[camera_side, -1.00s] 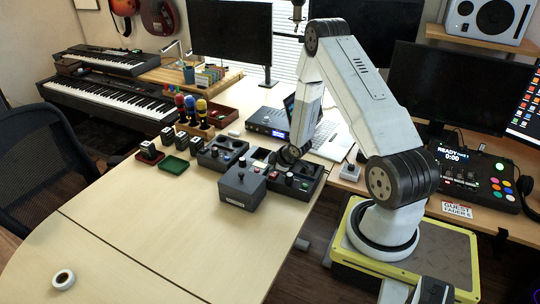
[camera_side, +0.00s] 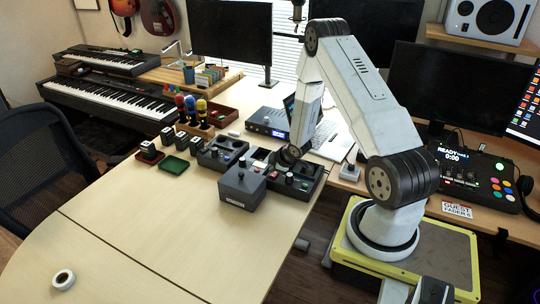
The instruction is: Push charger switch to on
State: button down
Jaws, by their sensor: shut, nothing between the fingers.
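A dark grey box (camera_side: 241,188) with a small lever on top and a pale label on its front stands on the light wooden table. It may be the charger, but I cannot tell, and the position of its switch is too small to read. My gripper (camera_side: 278,168) is shut and empty, low beside the box's upper right edge. The wrist partly hides the fingers, and I cannot tell whether they touch anything.
A dark tray with knobs (camera_side: 306,181) lies right of the box. Another dark tray (camera_side: 222,152) lies behind left. A green tray (camera_side: 174,165) and several coloured-top microphones (camera_side: 201,107) stand further left.

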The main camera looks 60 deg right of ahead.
aim_at(273, 176)
jog(key=shift+f, duration=0.7)
dwell(1.1)
jog(key=shift+r, duration=0.1)
jog(key=shift+r, duration=0.65)
jog(key=shift+r, duration=0.1)
jog(key=shift+r, duration=2.9)
jog(key=shift+a+r, duration=0.1)
